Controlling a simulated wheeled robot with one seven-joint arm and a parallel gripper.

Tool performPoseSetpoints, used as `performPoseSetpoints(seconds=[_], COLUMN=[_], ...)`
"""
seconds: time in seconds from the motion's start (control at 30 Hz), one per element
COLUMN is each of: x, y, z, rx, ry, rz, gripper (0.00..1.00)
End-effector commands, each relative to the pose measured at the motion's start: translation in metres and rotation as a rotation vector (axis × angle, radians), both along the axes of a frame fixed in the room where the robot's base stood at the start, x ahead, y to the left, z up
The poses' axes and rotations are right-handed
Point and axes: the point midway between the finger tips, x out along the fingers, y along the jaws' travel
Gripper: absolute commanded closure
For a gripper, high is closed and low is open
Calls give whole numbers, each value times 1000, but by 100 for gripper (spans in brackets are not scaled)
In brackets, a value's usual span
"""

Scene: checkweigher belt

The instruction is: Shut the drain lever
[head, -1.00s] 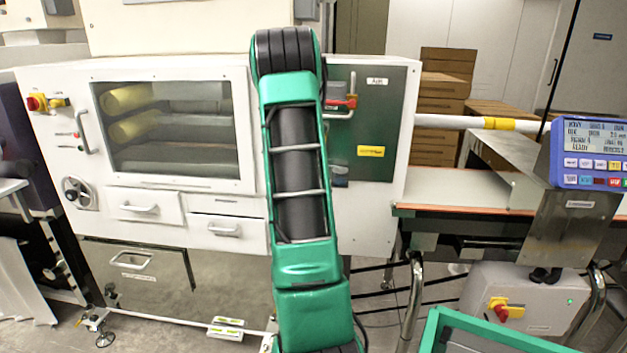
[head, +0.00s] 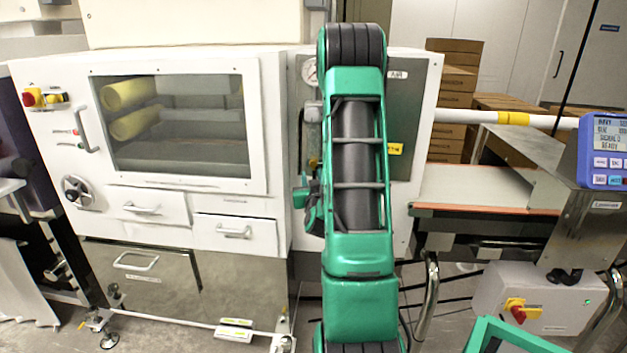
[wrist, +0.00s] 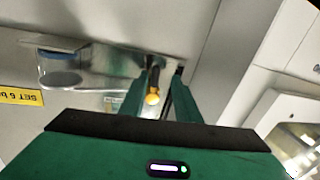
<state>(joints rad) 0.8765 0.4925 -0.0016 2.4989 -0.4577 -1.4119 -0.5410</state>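In the wrist view, a small dark lever with a yellow tip (wrist: 152,98) shows between the two green fingers of my gripper (wrist: 163,85). I take it for the drain lever; its pivot and exact angle are hard to make out. The fingers are apart, with a gap around the yellow tip, and I cannot see them pressing on it. A clear bowl with a blue band (wrist: 60,70) hangs beside it on the panel. In the head view my arm covers most of the air panel (head: 405,100), and the lever is hidden there.
A yellow pressure label (wrist: 20,96) is on the panel in the wrist view. A round gauge (head: 310,70) shows left of my arm. The white cabinet (head: 275,150) stands left, the conveyor belt (head: 485,188) and blue display unit (head: 606,150) right.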

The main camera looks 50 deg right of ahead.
Motion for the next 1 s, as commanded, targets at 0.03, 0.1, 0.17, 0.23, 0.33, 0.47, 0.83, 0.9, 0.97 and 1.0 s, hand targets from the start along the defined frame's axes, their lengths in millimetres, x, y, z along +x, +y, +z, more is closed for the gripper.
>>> performPoseSetpoints(seconds=[0.03, 0.1, 0.17, 0.23, 0.33, 0.47, 0.83, 0.9, 0.97, 1.0], x=[0, -1, -2, -3, -4, -4, 0, 0, 1, 1], y=[-1, -3, -4, -6, -7, -7, -4, -3, -3, -2], z=[0, 0, 0, 0, 0, 0, -2, -2, -2, -2], rx=[0, 1, 1, -1, 0, 1, 46, 57, 62, 65], ry=[0, 0, 0, 1, 0, -1, -71, -89, -98, -100], rz=[-1, -3, -5, -8, -10, -9, -6, -5, -5, -4], gripper=[70, 70, 70, 70, 94, 100, 100, 100, 100, 100])
